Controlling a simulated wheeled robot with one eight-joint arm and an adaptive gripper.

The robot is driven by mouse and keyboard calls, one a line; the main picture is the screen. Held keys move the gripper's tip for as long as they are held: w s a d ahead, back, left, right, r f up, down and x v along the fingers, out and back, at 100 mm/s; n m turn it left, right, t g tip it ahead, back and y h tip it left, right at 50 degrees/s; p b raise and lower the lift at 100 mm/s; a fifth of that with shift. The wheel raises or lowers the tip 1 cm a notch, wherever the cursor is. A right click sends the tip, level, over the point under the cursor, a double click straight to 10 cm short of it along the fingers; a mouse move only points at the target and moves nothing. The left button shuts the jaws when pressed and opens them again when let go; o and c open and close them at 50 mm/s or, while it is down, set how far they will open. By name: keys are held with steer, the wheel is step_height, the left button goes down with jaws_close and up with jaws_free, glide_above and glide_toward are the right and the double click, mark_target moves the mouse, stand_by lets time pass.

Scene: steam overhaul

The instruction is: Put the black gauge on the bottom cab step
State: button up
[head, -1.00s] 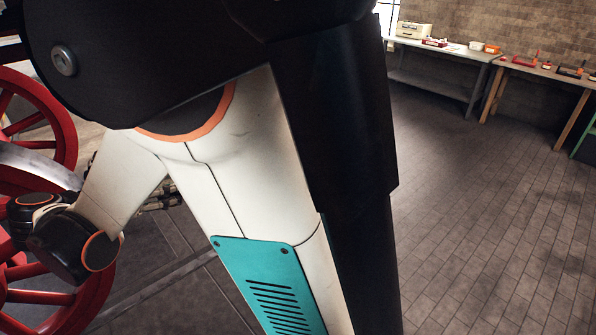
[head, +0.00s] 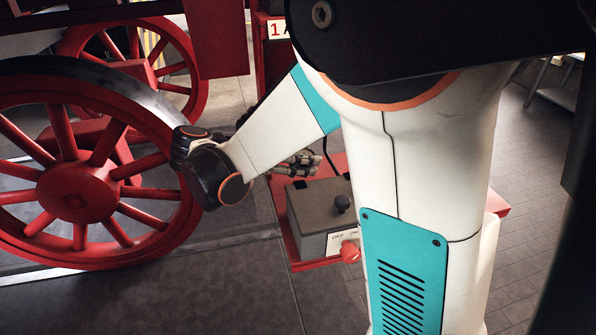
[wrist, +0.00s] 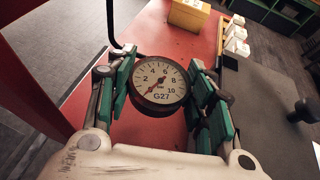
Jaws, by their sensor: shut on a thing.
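The black gauge (wrist: 158,86) has a black rim and a white dial marked G27. In the wrist view it sits between the teal finger pads of my gripper (wrist: 160,78), dial facing the camera. My gripper is shut on it. In the head view my gripper (head: 300,163) is beside the grey control box, above a red surface (head: 308,265); the gauge cannot be made out there. I cannot make out a bottom cab step for certain in either view.
A grey box (head: 318,208) with a black knob and red switch stands on the red surface. Large red spoked wheels (head: 75,190) fill the left. A red post carries a "1" label (head: 277,29). The wrist view shows a yellow box (wrist: 188,14) and white blocks (wrist: 237,38).

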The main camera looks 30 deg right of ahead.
steer(key=shift+f+b, duration=0.8)
steer(key=shift+f, duration=1.95)
steer(key=shift+f, duration=0.1)
steer(key=o, duration=0.9)
steer(key=shift+r, duration=0.2)
steer(key=shift+p+v, duration=2.1)
steer(key=shift+v, duration=3.9)
steer(key=shift+f, duration=0.15)
